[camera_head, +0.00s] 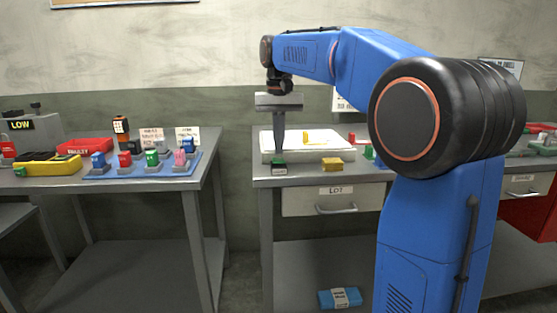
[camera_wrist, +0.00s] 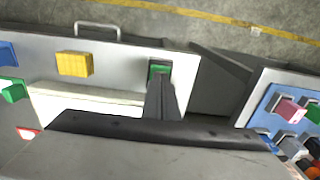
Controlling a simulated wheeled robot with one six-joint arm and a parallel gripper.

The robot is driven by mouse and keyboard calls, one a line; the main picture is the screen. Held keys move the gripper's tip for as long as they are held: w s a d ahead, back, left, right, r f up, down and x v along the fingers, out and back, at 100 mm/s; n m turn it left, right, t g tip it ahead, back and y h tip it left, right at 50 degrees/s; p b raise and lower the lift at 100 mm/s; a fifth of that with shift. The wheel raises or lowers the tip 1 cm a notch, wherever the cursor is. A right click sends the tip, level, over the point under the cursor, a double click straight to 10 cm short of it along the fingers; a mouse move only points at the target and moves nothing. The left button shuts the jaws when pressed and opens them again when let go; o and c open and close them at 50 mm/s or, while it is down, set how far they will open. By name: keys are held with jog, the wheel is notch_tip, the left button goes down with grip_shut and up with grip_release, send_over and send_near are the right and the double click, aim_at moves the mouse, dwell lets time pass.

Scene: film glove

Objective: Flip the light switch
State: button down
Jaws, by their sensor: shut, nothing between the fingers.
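A yellow block (camera_head: 332,164) lies right of the switch. A pale raised panel (camera_head: 300,144) stands behind it. A drawer marked LOT (camera_head: 332,202) is below. Across a gap, the left table holds a blue tray (camera_head: 128,171) with several coloured pieces, and red and yellow bins.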

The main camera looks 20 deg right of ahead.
aim_at(279, 160)
jog(key=shift+f, duration=1.1)
dwell(1.0)
jog(key=shift+r, duration=3.45)
jog(key=s+f+n+t, duration=0.1)
jog(key=s+f+t, duration=0.1)
jog(key=s+f, duration=1.2)
jog(key=s+f+n+t, duration=0.2)
jog(key=s+f, duration=1.2)
jog(key=s, duration=0.5)
jog(key=shift+s+a+t, duration=0.3)
jog(key=shift+a+t, duration=0.1)
